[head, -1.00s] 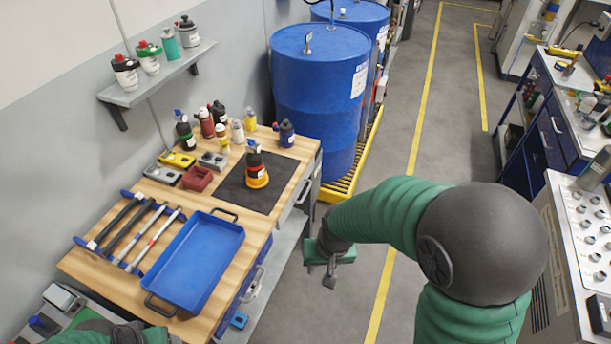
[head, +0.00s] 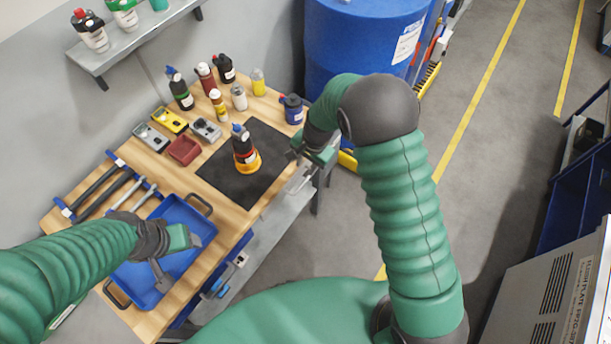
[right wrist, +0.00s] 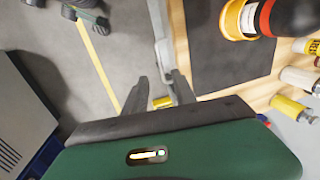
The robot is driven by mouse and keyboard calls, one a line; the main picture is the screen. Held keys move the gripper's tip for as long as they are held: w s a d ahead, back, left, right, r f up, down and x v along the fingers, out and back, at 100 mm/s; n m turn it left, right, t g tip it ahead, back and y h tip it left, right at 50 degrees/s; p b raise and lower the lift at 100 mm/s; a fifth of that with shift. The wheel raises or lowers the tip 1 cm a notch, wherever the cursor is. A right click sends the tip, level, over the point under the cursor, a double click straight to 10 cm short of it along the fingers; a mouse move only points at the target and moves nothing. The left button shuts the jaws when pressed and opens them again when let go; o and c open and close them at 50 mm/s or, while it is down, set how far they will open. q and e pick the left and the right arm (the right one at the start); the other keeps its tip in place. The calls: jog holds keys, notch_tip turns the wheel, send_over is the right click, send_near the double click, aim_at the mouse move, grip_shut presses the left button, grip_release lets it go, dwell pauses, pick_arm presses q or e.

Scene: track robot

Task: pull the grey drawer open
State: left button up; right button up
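The grey drawer (head: 286,196) is in the bench's front side, below the tabletop's right end. Its pale bar handle (head: 301,181) shows just below my right gripper (head: 298,152). In the right wrist view the handle (right wrist: 161,45) runs up ahead of my right fingers, which stand apart with a gap between them. I cannot tell whether they touch the handle; nothing is clearly gripped. The drawer looks shut, though my arm is close to it. My left gripper (head: 179,256) hangs over the blue tray, with its fingers apart and empty.
The wooden bench (head: 222,215) carries the blue tray (head: 190,212), clamps, several bottles and a dark mat (head: 272,155) with a bottle on it. A blue drum (head: 360,35) stands behind the bench. Clear floor (head: 500,150) lies to the right.

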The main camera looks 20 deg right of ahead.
send_near(301, 186)
jog(key=f, duration=0.2)
jog(key=f+p, duration=0.1)
jog(key=f, duration=0.1)
jog(key=w+f, duration=0.1)
jog(key=f, duration=0.1)
jog(key=shift+f, duration=0.35)
jog(key=shift+a+f, duration=0.3)
jog(key=shift+f, duration=0.25)
jog(key=shift+a, duration=0.65)
jog(key=shift+a+r, duration=0.1)
jog(key=shift+a, duration=0.05)
jog(key=shift+c, duration=2.7)
jog(key=shift+w+d, duration=0.1)
jog(key=shift+d, duration=0.6)
grip_shut()
jog(key=shift+w+a, duration=0.15)
jog(key=shift+a, duration=0.2)
pick_arm(q)
jog(key=shift+s+a+r, duration=0.15)
jog(key=shift+a+r, duration=0.5)
jog(key=shift+d, duration=0.2)
pick_arm(e)
jog(key=shift+d, duration=0.2)
